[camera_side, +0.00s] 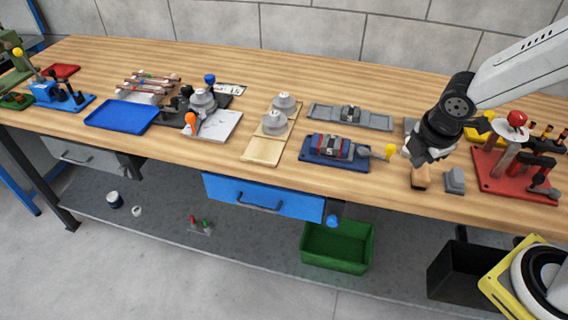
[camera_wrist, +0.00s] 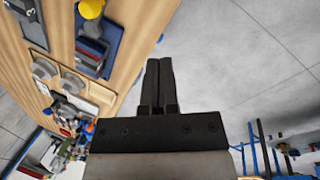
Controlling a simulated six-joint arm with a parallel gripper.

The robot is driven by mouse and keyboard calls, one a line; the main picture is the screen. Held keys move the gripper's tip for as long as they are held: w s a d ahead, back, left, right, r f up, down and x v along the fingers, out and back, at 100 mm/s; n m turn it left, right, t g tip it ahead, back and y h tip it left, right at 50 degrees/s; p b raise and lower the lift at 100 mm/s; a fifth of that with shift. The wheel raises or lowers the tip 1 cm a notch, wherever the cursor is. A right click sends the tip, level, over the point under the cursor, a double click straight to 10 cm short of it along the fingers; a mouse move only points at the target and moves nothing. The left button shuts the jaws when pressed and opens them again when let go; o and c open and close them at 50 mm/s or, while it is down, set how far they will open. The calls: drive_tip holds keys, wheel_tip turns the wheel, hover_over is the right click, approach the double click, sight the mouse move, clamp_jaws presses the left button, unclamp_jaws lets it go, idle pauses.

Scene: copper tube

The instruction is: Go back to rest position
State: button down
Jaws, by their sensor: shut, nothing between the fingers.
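No copper tube can be made out for certain.
A red fixture (camera_side: 490,182) is at the right, a blue vise (camera_side: 335,150) with a yellow knob at the left. A blue tray (camera_side: 122,116) lies farther left. A green bin (camera_side: 337,247) is below.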

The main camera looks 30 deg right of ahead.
drive_tip(key=m, duration=0.5)
drive_tip(key=s+f+m+y, duration=0.1)
drive_tip(key=m, duration=0.4)
drive_tip(key=s+f+m, duration=0.1)
drive_tip(key=m, duration=0.5)
drive_tip(key=shift+d, duration=0.4)
